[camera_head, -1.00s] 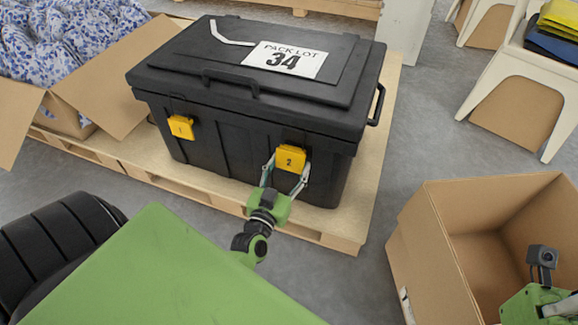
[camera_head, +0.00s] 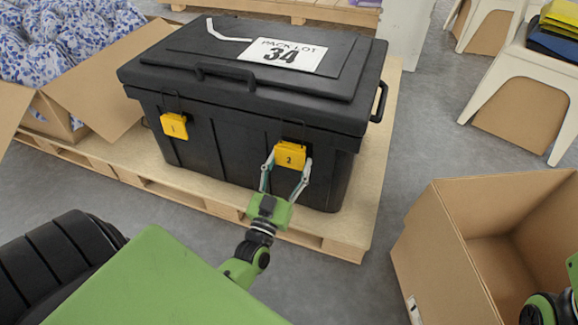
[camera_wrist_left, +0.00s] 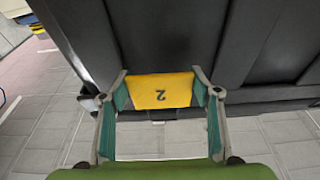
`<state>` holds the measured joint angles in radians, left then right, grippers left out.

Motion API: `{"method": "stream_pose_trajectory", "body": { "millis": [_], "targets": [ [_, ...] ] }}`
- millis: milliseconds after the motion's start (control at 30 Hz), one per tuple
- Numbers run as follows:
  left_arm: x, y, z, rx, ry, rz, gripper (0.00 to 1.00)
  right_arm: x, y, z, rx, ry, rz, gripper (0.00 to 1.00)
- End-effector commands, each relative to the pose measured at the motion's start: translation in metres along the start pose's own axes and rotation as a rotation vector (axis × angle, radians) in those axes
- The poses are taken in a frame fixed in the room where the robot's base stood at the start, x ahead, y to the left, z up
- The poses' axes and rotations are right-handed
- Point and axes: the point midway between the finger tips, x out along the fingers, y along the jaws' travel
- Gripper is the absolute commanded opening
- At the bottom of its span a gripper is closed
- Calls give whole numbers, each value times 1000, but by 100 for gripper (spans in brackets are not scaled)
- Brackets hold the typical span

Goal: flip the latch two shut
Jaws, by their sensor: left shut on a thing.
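A yellow latch marked 2 (camera_head: 291,155) is on the front of a black lidded case (camera_head: 225,145), right of centre, just below the lid's edge. A thin dark wire loop shows above it against the lid. My left gripper (camera_head: 287,165) reaches up from below, with one finger at each side of the latch, shut on it. In the left wrist view the yellow plate (camera_wrist_left: 161,90), its 2 upside down, sits between both fingertips (camera_wrist_left: 161,92). I cannot tell whether the latch is fully flat against the case. The right gripper's fingers are not visible.
A yellow latch marked 1 (camera_head: 173,126) is on the case's left front. The case stands on a wooden pallet (camera_head: 345,235). An open cardboard box (camera_head: 425,255) is at the right, with part of my right arm over it. Another box (camera_head: 110,75) holds blue-patterned items.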

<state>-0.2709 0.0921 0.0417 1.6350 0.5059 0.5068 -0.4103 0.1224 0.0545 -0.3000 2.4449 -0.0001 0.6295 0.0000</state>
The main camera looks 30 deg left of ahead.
Motion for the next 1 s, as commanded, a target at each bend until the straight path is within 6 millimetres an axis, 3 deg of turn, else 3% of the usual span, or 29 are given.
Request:
{"method": "stream_pose_trajectory", "body": {
  "millis": [133, 167, 200, 667, 1000],
  "targets": [
    [1, 0, -1, 0, 1, -1, 36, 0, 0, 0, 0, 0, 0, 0],
    [1, 0, -1, 0, 1, -1, 65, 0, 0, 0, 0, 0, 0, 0],
    [1, 0, -1, 0, 1, -1, 75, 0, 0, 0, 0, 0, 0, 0],
    [-9, 0, 1, 0, -3, 0, 75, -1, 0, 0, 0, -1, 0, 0],
    [-76, 0, 1, 0, -6, 0, 75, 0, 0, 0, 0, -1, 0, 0]
  ]
}}
